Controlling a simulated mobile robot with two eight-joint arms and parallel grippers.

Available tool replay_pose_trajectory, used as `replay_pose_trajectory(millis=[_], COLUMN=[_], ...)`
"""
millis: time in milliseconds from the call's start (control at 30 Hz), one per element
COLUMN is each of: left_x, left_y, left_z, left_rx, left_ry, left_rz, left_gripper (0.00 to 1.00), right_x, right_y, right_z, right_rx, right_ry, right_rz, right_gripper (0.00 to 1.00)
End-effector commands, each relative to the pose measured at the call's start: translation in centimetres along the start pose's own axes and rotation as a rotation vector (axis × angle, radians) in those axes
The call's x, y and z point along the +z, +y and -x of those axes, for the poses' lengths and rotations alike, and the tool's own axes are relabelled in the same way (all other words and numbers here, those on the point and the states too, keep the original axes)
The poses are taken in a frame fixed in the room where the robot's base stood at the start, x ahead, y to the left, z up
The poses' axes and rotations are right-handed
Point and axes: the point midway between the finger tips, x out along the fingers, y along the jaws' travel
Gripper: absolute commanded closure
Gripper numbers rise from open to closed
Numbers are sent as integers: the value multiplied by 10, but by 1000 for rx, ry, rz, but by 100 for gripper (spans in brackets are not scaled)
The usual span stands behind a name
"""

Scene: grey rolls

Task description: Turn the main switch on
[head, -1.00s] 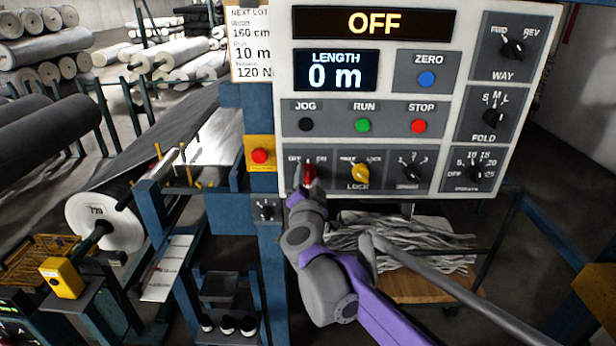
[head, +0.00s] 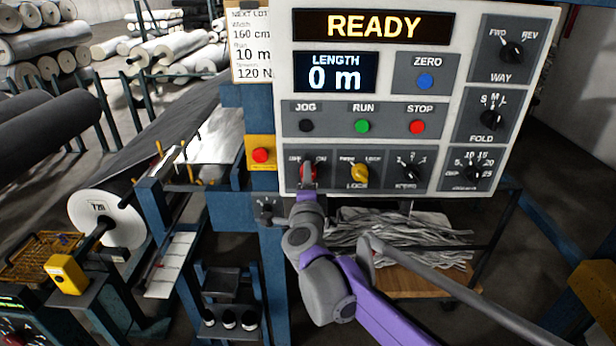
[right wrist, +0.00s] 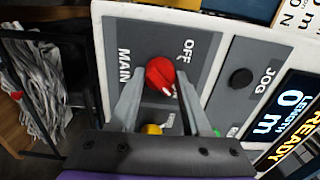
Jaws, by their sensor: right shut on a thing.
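The main switch is a red knob (right wrist: 160,74) on a grey plate, with "OFF" and "MAIN" lettering in the right wrist view. Its white mark points away from "OFF". My right gripper (right wrist: 158,78) is shut on the knob, one finger on each side. The display (head: 375,27) at the top of the panel reads "READY". My left gripper is not in view.
A yellow lock knob (head: 359,173) sits close to the right of the main switch. Above are the black jog, green run (head: 362,126) and red stop (head: 417,127) buttons. A red button on a yellow box (head: 260,155) is at the panel's left.

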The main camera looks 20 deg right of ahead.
Motion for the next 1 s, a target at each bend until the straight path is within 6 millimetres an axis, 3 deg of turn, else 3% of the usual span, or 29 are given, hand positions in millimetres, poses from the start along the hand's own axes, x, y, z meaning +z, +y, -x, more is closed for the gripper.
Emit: replay_pose_trajectory(millis=[633, 667, 700, 833, 1000], left_x=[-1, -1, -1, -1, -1], left_y=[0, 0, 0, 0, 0], left_z=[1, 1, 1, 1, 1], left_rx=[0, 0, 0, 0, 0], left_ry=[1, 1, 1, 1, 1], left_rz=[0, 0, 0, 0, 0], left_gripper=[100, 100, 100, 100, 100], right_x=[0, 0, 0, 0, 0], right_y=[0, 0, 0, 0, 0], right_z=[0, 0, 0, 0, 0], right_rx=[1, 1, 1, 1, 0], right_ry=[0, 0, 0, 0, 0], right_rz=[-55, -54, -54, -53, -53], right_gripper=[100, 51, 43, 22, 22])
